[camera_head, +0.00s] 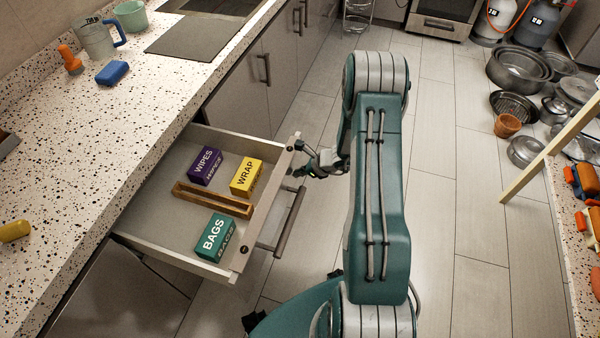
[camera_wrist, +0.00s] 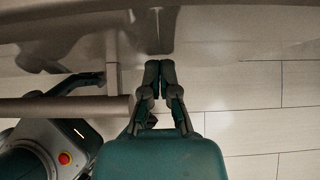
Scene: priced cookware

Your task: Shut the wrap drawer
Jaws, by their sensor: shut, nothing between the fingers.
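The wrap drawer (camera_head: 148,185) stands open, pulled well out from under the speckled counter. Inside are a yellow WRAP box (camera_head: 246,177), a purple WIPES box (camera_head: 205,166) and a teal BAGS box (camera_head: 216,236). My gripper (camera_head: 302,172) is outside the drawer, close to the far end of its front panel and beyond the end of the bar handle (camera_head: 289,222). In the wrist view, my gripper (camera_wrist: 160,66) is shut and empty, its tips at or very near the pale drawer front (camera_wrist: 235,50). I cannot tell whether they touch. The handle (camera_wrist: 65,108) lies to its left.
A wooden divider (camera_head: 212,199) lies in the drawer. The counter (camera_head: 130,130) holds a blue sponge (camera_head: 112,73) and a measuring jug (camera_head: 94,38). Pots (camera_head: 519,68) stand on the floor at right, near a wooden bar (camera_head: 550,150). The tiled floor (camera_head: 440,190) between is clear.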

